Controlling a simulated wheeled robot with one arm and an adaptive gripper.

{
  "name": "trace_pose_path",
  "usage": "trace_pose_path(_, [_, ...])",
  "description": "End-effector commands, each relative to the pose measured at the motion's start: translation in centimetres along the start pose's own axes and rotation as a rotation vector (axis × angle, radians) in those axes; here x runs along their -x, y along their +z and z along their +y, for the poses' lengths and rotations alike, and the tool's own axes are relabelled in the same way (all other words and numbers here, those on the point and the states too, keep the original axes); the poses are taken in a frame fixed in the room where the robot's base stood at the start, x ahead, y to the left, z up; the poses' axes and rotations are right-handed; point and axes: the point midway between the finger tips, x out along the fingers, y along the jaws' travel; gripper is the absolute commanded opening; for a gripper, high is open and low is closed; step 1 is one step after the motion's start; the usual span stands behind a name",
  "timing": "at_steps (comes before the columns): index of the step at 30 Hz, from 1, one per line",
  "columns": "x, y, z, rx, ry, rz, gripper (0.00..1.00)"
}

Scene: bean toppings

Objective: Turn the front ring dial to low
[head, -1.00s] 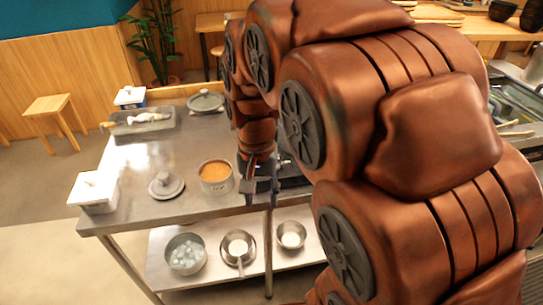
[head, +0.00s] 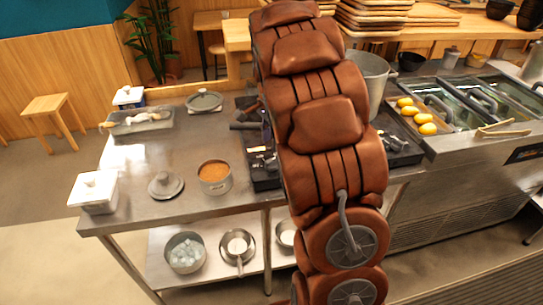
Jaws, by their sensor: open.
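A black stove (head: 266,178) stands on the steel counter, mostly behind my copper-coloured arm in the head view. Its left edge and right end show on either side of the arm. Small light marks show on its left part, but I cannot make out the front ring dial or its setting. My gripper is not visible; the arm hides that area.
A pot of orange-brown food (head: 214,177), a grey lid (head: 166,185) and a white container (head: 94,191) stand on the counter's left. A tall metal pot (head: 372,78) stands behind the arm. Yellow fruit (head: 427,128) lies at right.

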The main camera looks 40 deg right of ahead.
Motion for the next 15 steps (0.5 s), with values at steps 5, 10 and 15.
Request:
trace_pose_path(5, [-2.1, 0.1, 0.2, 0.000, 0.006, -0.003, 0.42])
trace_pose_path(10, [-4.5, 0.1, 0.3, 0.001, 0.007, -0.003, 0.42])
trace_pose_path(15, [-6.2, 0.2, 0.2, 0.002, 0.007, -0.004, 0.42])
